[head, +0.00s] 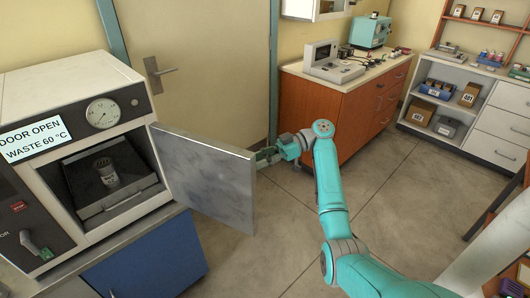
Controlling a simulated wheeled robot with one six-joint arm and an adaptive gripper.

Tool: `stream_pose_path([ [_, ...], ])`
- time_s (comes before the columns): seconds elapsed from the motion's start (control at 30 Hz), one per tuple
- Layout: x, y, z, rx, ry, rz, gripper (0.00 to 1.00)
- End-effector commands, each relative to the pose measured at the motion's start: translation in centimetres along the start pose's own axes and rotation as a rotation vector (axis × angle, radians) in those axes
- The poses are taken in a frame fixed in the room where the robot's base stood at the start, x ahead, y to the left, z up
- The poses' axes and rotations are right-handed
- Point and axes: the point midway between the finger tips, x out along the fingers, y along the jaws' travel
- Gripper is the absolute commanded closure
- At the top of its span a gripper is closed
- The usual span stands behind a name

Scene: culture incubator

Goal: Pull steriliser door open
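The steriliser (62,84) stands at the left on a blue cabinet, and its display reads "DOOR OPEN" and "WASTE 60 °C". Its grey metal door (208,178) is swung wide open, hinged at the right side of the chamber. Inside the chamber (82,170) a small grey jar (107,172) stands on a dark tray. My gripper (266,156) is at the free right edge of the door, partly behind it. Its fingertips are small and partly hidden, so I cannot tell whether they grip the door or only touch it.
A blue cabinet (150,262) is under the steriliser. A closed room door (205,60) is behind. An orange-brown cabinet (345,110) with instruments stands behind my arm, and white shelves (455,105) are at the right. The tiled floor between is clear.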

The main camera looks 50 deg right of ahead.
Motion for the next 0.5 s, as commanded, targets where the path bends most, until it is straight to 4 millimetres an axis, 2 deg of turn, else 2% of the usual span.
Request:
stream_pose_path([
  [0.5,-1.8,2.3,0.5,0.004,-0.002,-0.006,0.63],
])
